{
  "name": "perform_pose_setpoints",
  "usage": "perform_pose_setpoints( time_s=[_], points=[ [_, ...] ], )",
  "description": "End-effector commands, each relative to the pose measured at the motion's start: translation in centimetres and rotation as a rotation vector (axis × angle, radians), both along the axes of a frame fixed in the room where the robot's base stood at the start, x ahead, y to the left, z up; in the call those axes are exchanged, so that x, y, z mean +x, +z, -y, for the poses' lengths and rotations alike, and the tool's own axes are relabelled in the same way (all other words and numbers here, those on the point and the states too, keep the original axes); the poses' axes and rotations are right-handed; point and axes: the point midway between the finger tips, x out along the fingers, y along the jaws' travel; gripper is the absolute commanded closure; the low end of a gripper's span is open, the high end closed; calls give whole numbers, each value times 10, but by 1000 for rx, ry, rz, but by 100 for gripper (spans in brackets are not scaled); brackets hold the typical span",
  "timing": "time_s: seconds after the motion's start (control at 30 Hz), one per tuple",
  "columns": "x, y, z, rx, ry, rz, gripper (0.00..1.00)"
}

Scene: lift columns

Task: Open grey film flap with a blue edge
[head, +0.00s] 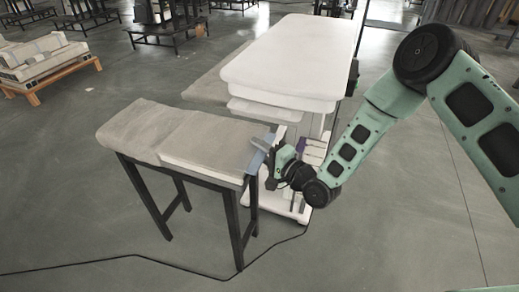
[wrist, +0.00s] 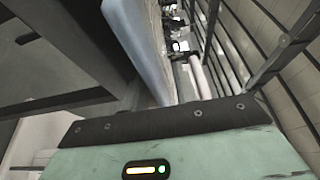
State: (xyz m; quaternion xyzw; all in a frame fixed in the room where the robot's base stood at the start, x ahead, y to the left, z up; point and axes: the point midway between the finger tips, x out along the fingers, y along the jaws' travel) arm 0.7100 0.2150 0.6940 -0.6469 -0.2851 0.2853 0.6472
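The grey film flap (head: 215,135) lies over a white slab on a dark-legged table, covering the right part of its top. Its blue edge (head: 256,161) hangs at the table's right end. In the wrist view the blue edge (wrist: 137,42) runs as a pale blue strip from the top toward the middle. My gripper (head: 268,150) is at that right end, beside or touching the blue edge; contact cannot be made out. Its fingertips are small and partly hidden in the head view, so its opening is unclear.
The dark table frame (head: 234,225) is below the flap. A black cable (head: 150,258) crosses the floor in front. An orange pallet (head: 50,75) stands far left.

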Motion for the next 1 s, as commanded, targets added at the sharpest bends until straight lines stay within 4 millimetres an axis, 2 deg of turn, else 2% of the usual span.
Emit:
perform_pose_setpoints(
  time_s=[0.2,0.23,0.33,0.67,0.87,1.0],
  points=[
    [0,0,0,0,0,0,71],
    [0,0,0,0,0,0,74],
    [0,0,0,0,0,0,100],
    [0,6,0,-11,-1,-4,100],
    [1,29,-1,-70,-1,-23,100],
    [2,55,-3,-145,0,-50,100]
  ],
)
